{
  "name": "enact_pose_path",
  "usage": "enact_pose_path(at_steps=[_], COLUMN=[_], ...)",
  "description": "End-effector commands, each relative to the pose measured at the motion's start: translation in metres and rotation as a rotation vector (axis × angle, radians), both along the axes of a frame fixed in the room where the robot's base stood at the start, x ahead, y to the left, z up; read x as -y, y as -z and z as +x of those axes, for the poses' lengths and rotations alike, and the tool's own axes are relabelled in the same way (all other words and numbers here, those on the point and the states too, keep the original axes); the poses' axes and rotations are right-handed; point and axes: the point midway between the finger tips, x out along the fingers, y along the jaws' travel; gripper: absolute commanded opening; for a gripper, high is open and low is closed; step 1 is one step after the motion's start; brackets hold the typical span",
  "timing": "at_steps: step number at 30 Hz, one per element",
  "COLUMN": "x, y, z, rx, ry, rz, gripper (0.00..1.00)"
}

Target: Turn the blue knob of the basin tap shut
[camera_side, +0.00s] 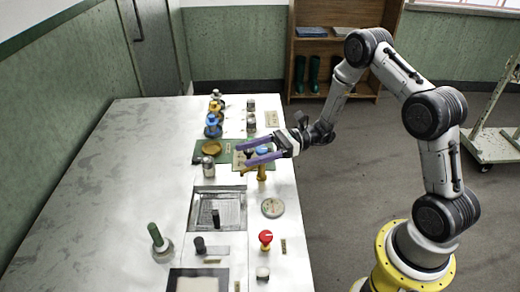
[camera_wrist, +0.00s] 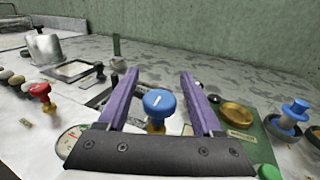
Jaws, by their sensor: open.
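The blue knob (camera_side: 262,150) sits on a brass tap (camera_side: 261,172) near the right side of the pale worktop. In the wrist view the blue knob (camera_wrist: 159,101) is round, with a white mark on its top. My gripper (camera_side: 241,155) is open, its two purple fingers reaching over the worktop on either side of the knob. In the wrist view the knob shows between the fingers of my gripper (camera_wrist: 158,76), with a gap on each side. I cannot tell whether the fingertips are level with it. The tap body is mostly hidden there by the gripper's dark palm.
A brass dish (camera_side: 211,148) lies on a green mat (camera_wrist: 262,150) beside the tap. A blue stacked fitting (camera_side: 212,124) stands farther back. A red knob (camera_side: 265,237), a round dial (camera_side: 273,208) and a recessed basin (camera_side: 206,194) are nearer. The worktop's left side is clear.

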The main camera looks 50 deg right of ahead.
Motion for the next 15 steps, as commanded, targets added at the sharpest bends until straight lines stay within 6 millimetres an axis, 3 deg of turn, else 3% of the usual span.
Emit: enact_pose_path(at_steps=[5,15], x=[0.019,0.086], y=[0.000,0.000], z=[-0.007,-0.036], rx=[0.000,0.001], ry=[0.005,0.006], rz=[0.001,0.000], gripper=[0.67,0.67])
